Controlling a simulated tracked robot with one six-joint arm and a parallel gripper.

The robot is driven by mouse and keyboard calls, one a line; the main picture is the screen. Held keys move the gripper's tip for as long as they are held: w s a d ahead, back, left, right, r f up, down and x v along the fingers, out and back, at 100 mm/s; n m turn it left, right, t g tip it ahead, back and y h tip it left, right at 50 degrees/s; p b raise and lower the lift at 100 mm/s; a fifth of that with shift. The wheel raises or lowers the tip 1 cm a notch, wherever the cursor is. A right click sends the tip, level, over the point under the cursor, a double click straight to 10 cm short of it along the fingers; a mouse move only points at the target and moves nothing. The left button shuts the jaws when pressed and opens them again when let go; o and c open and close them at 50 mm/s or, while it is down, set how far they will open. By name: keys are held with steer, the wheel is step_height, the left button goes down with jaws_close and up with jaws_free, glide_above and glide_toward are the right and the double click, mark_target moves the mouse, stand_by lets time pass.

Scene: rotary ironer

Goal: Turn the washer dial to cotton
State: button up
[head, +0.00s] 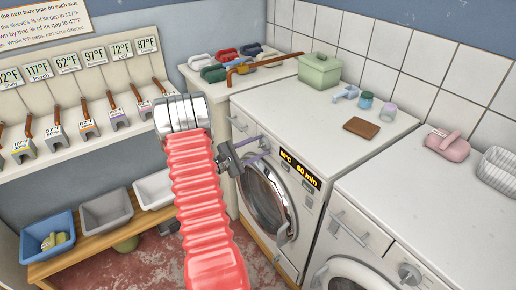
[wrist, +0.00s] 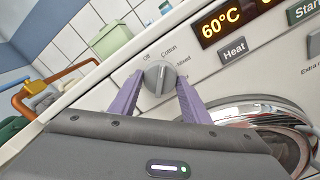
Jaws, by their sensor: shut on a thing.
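The washer dial (wrist: 157,76) is a round grey knob with a raised ridge on the white front panel. The labels Off, Cotton and Mixed stand above it and to its upper right. The ridge points roughly upward, toward the Off and Cotton side; I cannot tell its exact setting. My gripper (wrist: 158,88) is shut on the dial, one purple finger on each side. In the head view my gripper (head: 262,150) reaches the panel of the left washer (head: 310,115), and the dial is mostly hidden behind the fingers.
A lit display (head: 300,169) and a Heat button (wrist: 234,49) are right of the dial. The round door (head: 265,195) is below. A green box (head: 319,71) and a brown block (head: 361,128) lie on top. A second machine (head: 430,210) stands to the right.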

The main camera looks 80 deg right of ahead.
steer(key=shift+s+a+f, duration=0.1)
stand_by(0.4)
steer(key=o, duration=1)
steer(key=shift+o, duration=0.2)
steer(key=shift+w, duration=0.2)
steer(key=v, duration=1.3)
steer(key=shift+w+a, duration=0.2)
steer(key=shift+a, duration=0.1)
